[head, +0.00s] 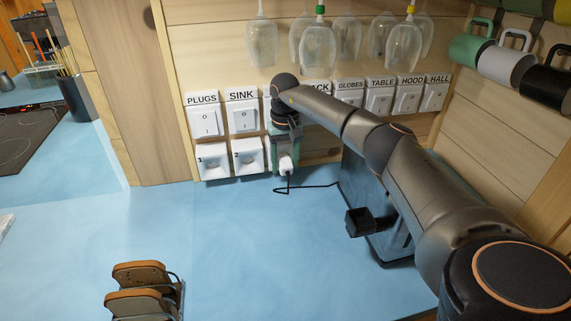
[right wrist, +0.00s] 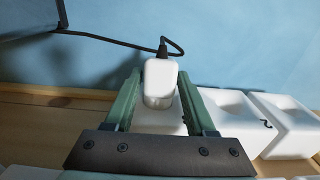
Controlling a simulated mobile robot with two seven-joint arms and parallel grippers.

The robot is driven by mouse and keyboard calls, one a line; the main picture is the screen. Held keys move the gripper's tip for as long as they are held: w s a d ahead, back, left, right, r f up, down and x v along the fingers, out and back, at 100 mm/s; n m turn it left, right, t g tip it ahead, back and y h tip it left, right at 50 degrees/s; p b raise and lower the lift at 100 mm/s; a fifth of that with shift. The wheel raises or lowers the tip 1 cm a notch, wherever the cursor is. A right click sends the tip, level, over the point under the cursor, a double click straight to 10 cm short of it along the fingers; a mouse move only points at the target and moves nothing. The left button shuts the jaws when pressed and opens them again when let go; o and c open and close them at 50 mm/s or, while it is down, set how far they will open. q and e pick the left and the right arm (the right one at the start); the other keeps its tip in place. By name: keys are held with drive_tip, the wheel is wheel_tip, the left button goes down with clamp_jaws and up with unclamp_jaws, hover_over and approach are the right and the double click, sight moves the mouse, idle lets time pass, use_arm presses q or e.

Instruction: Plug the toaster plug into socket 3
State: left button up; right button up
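The white toaster plug (head: 285,164) is at the wall, at the third socket place, right of socket 2 (head: 248,157). Its dark cord leaves from its lower end. In the right wrist view the plug (right wrist: 160,78) is in front of white socket 3 (right wrist: 158,122); its pins are hidden, so I cannot tell how deep it sits. My right gripper (right wrist: 160,85) has one green finger on each side of the plug, with narrow gaps showing. In the head view this gripper (head: 285,146) is partly covered by my arm. My left gripper is out of view.
Socket 1 (head: 212,161) is at the left, below labelled switches. Glasses (head: 318,50) hang above and mugs (head: 508,63) hang at right. A dark toaster (head: 370,195) stands partly behind my right arm. A toast rack (head: 143,292) is in front; the blue counter (head: 235,235) between is clear.

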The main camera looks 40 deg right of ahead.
drive_tip(key=o, duration=0.3)
drive_tip(key=shift+s, duration=0.1)
